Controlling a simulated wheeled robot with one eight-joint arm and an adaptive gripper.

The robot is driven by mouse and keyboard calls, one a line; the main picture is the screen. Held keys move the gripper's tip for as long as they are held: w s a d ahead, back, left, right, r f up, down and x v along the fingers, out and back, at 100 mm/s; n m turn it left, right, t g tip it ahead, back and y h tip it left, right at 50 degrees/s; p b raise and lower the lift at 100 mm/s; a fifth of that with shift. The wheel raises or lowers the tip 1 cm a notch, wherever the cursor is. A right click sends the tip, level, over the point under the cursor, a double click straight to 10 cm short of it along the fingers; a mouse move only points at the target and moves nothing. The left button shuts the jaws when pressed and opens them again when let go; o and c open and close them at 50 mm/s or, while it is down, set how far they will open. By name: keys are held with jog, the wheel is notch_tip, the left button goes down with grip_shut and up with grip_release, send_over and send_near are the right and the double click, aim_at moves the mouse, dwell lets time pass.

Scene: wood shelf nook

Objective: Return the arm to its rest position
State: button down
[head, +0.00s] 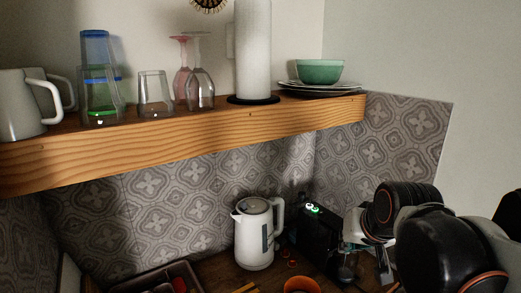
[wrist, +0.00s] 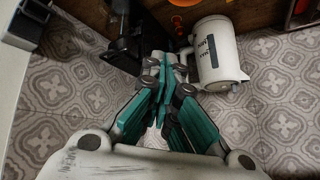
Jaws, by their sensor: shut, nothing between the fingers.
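My gripper (wrist: 167,62) is shut and empty in the wrist view, its teal and grey fingers together in the middle. In the head view my arm fills the lower right, in front of the tiled wall and counter. There the gripper end shows only in part, beside the black appliance, and the arm links hide much of that corner. In the wrist view the white kettle (wrist: 217,55) is to the right of the fingertips and the black appliance (wrist: 122,42) is to the left. I see no clear contact with either.
The wooden shelf (head: 190,137) holds mugs, glasses, a paper roll (head: 254,50), and a green bowl (head: 320,71) on plates (head: 318,87). Below are the kettle (head: 254,236), black appliance (head: 318,235), orange cup (head: 300,285) and a dark tray (head: 150,279). The wall right of the shelf is bare.

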jog(key=s+f+n+b, duration=0.2)
jog(key=s+f, duration=0.6)
jog(key=s, duration=0.6)
jog(key=shift+d+f+g+h+b, duration=0.15)
jog(key=shift+d+g+h+b, duration=0.15)
jog(key=shift+b, duration=0.2)
jog(key=shift+s, duration=0.1)
dwell(4.9)
